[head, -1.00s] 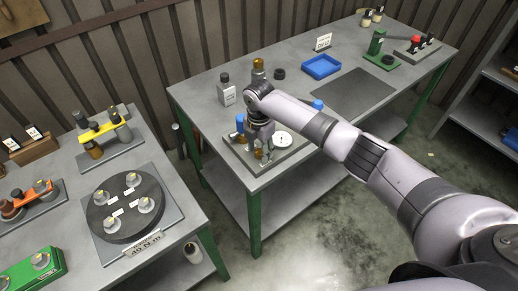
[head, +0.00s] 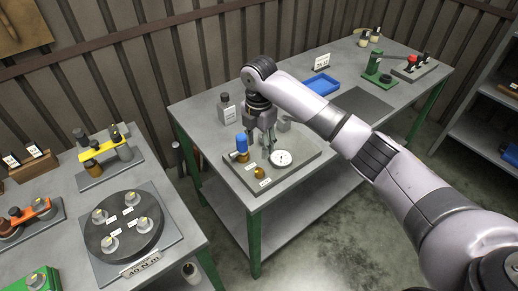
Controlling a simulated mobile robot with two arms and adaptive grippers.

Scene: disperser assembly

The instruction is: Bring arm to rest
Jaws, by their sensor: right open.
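My right arm reaches in from the right across the far workbench (head: 205,110). My right gripper (head: 266,143) points down, open and empty, above the grey plate (head: 296,172) at the bench's front left. On that plate stand a blue-topped bottle or part (head: 242,147), a small amber piece (head: 259,172) and a white round dial (head: 281,158). The gripper's fingers are near the blue-topped part; whether they touch cannot be told. My left gripper is not in view.
A blue tray (head: 323,85), a dark mat (head: 362,106) and a green press (head: 375,65) are further right on the bench. A grey bottle (head: 227,110) stands behind the plate. The left table holds a round dark turntable (head: 125,230) and orange and yellow racks.

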